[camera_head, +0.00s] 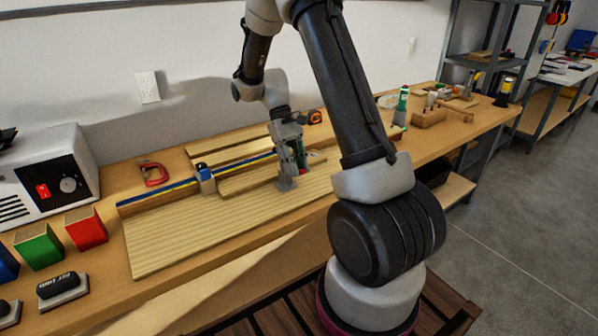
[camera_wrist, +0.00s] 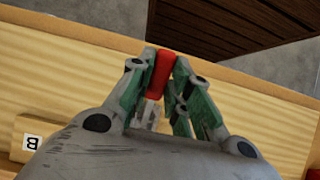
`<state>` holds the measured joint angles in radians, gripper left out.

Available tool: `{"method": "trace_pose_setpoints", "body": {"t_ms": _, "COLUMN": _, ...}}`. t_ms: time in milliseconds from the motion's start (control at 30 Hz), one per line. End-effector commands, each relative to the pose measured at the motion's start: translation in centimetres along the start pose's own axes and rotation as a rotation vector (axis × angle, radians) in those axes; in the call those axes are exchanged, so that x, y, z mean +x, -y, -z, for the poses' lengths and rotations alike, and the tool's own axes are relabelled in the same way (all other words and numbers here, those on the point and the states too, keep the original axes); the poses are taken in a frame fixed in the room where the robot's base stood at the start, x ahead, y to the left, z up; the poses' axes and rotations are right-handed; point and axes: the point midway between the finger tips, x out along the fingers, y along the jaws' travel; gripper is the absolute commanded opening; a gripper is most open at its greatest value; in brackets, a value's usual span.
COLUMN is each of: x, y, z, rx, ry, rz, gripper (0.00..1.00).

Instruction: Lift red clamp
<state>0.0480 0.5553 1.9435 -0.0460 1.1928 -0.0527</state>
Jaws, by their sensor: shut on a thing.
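My gripper (camera_head: 287,184) points down over the pale wooden board on the workbench. In the wrist view its green-grey fingers (camera_wrist: 160,80) are closed around a red object (camera_wrist: 162,72). A pale, clear-looking part shows just below the red one. Most of the object is hidden by the fingers, so I cannot tell its full shape or whether it is a clamp. In the head view a red C-shaped clamp (camera_head: 153,174) lies on the bench at the back left, well apart from my gripper.
A long blue and yellow bar (camera_head: 160,191) lies along the boards, with a block (camera_head: 206,179) on it. A grey machine (camera_head: 44,178), a green box (camera_head: 39,247) and a red box (camera_head: 86,229) stand at the left. Bottles and tools crowd the right end.

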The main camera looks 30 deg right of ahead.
Motion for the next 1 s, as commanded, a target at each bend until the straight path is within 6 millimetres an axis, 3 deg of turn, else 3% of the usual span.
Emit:
{"method": "trace_pose_setpoints", "body": {"t_ms": 300, "x": -0.94, "y": -0.03, "z": 0.42, "rx": 0.0, "ry": 0.108, "rz": -0.001, "gripper": 0.0}}
{"method": "trace_pose_setpoints", "body": {"t_ms": 767, "x": -1.14, "y": -0.04, "z": 0.45, "rx": -0.001, "ry": 0.124, "rz": -0.002, "gripper": 0.0}}
{"method": "trace_pose_setpoints", "body": {"t_ms": 800, "x": -1.15, "y": -0.04, "z": 0.45, "rx": -0.001, "ry": 0.124, "rz": -0.002, "gripper": 0.21}}
{"method": "trace_pose_setpoints", "body": {"t_ms": 900, "x": -1.13, "y": -0.04, "z": 0.45, "rx": -0.001, "ry": 0.124, "rz": -0.002, "gripper": 0.39}}
{"method": "trace_pose_setpoints", "body": {"t_ms": 1000, "x": -1.08, "y": -0.03, "z": 0.43, "rx": -0.001, "ry": 0.125, "rz": -0.001, "gripper": 0.41}}
